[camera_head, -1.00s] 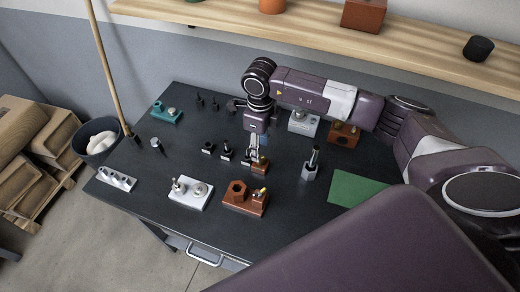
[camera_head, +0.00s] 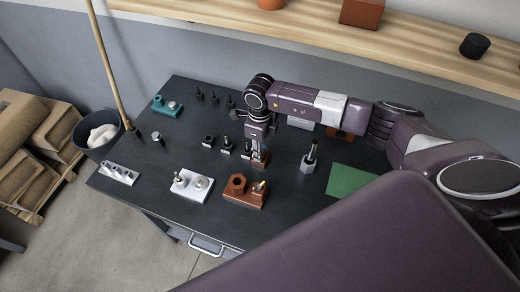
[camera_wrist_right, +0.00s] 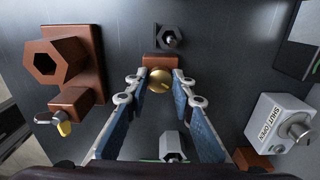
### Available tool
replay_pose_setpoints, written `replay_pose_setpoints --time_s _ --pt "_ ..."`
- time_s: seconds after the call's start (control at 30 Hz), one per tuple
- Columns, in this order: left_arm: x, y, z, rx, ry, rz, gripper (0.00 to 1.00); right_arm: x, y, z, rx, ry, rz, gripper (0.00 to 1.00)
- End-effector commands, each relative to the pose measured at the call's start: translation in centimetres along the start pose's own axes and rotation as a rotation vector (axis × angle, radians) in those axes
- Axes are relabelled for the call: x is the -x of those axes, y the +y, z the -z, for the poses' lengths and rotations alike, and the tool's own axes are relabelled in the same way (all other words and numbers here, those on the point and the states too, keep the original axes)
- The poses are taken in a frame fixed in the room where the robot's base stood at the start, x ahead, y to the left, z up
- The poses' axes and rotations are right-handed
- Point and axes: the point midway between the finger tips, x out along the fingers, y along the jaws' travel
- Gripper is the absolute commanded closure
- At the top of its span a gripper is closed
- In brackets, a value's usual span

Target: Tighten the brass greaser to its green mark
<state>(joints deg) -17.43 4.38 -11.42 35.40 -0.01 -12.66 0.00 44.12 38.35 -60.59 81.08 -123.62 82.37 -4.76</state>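The brass greaser (camera_wrist_right: 159,81) is a round brass cap on a small red-brown block (camera_wrist_right: 157,62), in the right wrist view. The block also shows in the head view (camera_head: 263,160), mostly behind the gripper. My right gripper (camera_wrist_right: 157,77) is open, with one fingertip on each side of the brass cap and a visible gap to it. In the head view the right gripper (camera_head: 257,150) points down over the block. I cannot make out a green mark on the greaser. My left gripper is not in view.
A red-brown block with a hexagonal socket (camera_head: 237,184) and a white block (camera_head: 186,190) stand near the front edge. A grey hexagonal holder (camera_head: 308,163) stands right of the gripper, beside a green mat (camera_head: 347,182). A white SHUT/OPEN box (camera_wrist_right: 275,122) and small black fixtures (camera_head: 208,141) are also nearby.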

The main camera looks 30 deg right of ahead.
Motion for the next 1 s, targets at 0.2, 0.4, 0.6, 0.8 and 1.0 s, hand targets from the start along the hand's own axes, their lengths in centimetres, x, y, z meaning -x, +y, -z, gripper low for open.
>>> replay_pose_setpoints --time_s 0.2,0.4,0.6,0.8,1.0 --pt "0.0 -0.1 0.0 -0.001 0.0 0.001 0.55 0.0 0.0 0.0 -0.003 -0.001 0.001 1.0" --pt "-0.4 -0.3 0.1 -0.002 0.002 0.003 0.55 0.0 -0.1 0.0 -0.046 -0.001 0.001 1.0" --pt "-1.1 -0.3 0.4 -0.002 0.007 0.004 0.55 -0.1 -0.1 0.0 -0.161 -0.001 0.001 1.0" --pt "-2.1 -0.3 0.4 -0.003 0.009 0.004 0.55 -0.1 -0.2 0.0 -0.337 -0.002 0.002 1.0" --pt "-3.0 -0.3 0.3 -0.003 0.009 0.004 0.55 -0.1 -0.2 0.0 -0.528 -0.003 0.002 1.0"
